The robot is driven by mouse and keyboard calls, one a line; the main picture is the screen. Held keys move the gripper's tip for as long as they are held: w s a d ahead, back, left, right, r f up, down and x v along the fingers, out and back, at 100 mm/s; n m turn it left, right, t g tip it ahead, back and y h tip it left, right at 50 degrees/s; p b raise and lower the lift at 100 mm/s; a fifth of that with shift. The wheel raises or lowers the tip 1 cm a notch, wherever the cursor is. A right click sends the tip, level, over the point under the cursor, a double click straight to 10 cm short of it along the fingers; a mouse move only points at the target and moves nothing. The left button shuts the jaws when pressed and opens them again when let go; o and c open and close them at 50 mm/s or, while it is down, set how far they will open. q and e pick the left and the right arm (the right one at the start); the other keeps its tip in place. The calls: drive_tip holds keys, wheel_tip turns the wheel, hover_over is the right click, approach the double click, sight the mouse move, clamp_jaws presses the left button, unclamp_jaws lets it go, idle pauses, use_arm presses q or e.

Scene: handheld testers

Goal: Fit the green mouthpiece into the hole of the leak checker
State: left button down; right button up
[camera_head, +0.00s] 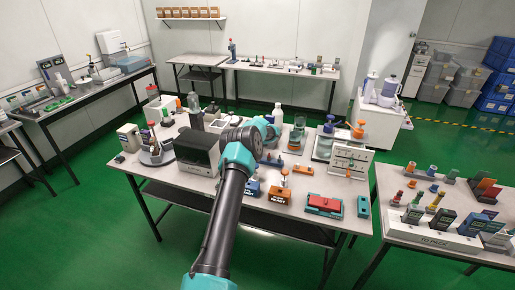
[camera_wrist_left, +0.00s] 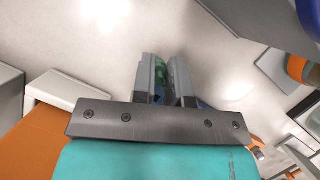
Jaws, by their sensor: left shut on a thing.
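My left gripper (camera_wrist_left: 168,76) is shut on a small green piece (camera_wrist_left: 160,74), seen in the left wrist view as a narrow strip between the two grey fingers. It looks like the green mouthpiece, but most of it is hidden by the fingers. In the head view my arm reaches over the middle of the table and its wrist hides the fingertips. A small orange box with a label (camera_head: 278,196) and a blue labelled box (camera_head: 252,188) stand near the front edge. I cannot read the labels well enough to tell which is the leak checker. My right gripper is not in view.
A dark box-shaped device (camera_head: 195,150) stands left of my arm. A second table (camera_head: 391,188) is at the right.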

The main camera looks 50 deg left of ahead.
use_arm(q)
drive_tip(key=c, duration=1.1)
unclamp_jaws()
drive_tip(key=shift+f, duration=0.1)
drive_tip(key=shift+c, duration=0.2)
drive_tip(key=v, duration=1.2)
drive_tip(key=shift+o, duration=0.2)
